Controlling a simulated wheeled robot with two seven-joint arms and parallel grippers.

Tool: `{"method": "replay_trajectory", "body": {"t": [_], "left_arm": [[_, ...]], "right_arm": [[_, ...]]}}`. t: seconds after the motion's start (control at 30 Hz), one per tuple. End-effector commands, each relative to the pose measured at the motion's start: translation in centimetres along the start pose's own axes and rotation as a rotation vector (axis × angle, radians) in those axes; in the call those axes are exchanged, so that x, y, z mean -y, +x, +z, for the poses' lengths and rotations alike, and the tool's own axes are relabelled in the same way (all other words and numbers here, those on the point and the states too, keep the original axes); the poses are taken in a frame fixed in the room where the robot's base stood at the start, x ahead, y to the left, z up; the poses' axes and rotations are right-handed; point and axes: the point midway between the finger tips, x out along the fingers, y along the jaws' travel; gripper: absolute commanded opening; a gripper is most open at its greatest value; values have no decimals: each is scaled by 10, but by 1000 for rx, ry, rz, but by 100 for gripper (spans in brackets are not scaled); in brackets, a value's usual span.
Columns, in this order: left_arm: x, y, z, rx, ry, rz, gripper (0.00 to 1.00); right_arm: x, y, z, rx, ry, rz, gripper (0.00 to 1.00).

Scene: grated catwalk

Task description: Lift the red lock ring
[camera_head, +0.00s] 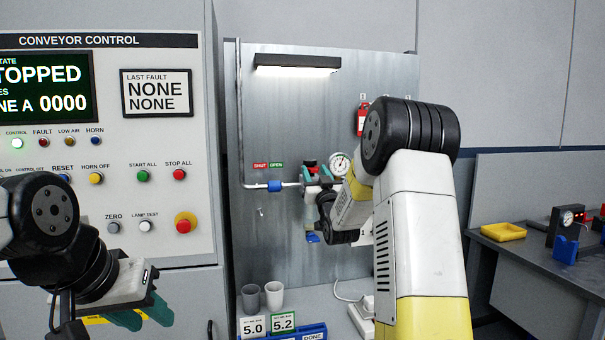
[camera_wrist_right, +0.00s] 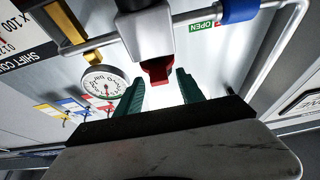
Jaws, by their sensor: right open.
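The red lock ring (camera_wrist_right: 158,74) sits at the end of a pale valve body (camera_wrist_right: 147,35) in the right wrist view, between and beyond my green fingertips. My right gripper (camera_wrist_right: 158,92) is open, one finger on each side of the red ring; I see no contact. It also shows in the head view (camera_head: 317,174), partly hidden by my right arm. My left gripper (camera_head: 143,314) hangs low at the left, fingers apart and empty, in front of the control cabinet.
A pressure gauge (camera_head: 341,162) and a pipe with a blue collar (camera_head: 275,186) are close to the right gripper. A red tag (camera_head: 362,118) hangs above. Cups (camera_head: 274,294) and a blue bin (camera_head: 312,332) stand below. A bench with a yellow tray (camera_head: 503,231) is at right.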

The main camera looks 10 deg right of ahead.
Motion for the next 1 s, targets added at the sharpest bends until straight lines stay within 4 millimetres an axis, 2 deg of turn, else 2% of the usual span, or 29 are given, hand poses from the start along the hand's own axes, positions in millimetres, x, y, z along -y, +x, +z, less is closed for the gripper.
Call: {"method": "replay_trajectory", "body": {"t": [0.3, 0.5, 0.87, 1.0], "left_arm": [[0, 0, 0, 0, 0, 0, 36], [0, 0, 0, 0, 0, 0, 36], [0, 0, 0, 0, 0, 0, 36], [0, 0, 0, 0, 0, 0, 36]], "right_arm": [[-1, -49, 0, 1, 0, 2, 45], [0, -72, 0, -1, 0, 1, 45], [0, -75, -1, -1, 0, 0, 45], [2, -76, -6, 47, 2, 4, 45]]}}
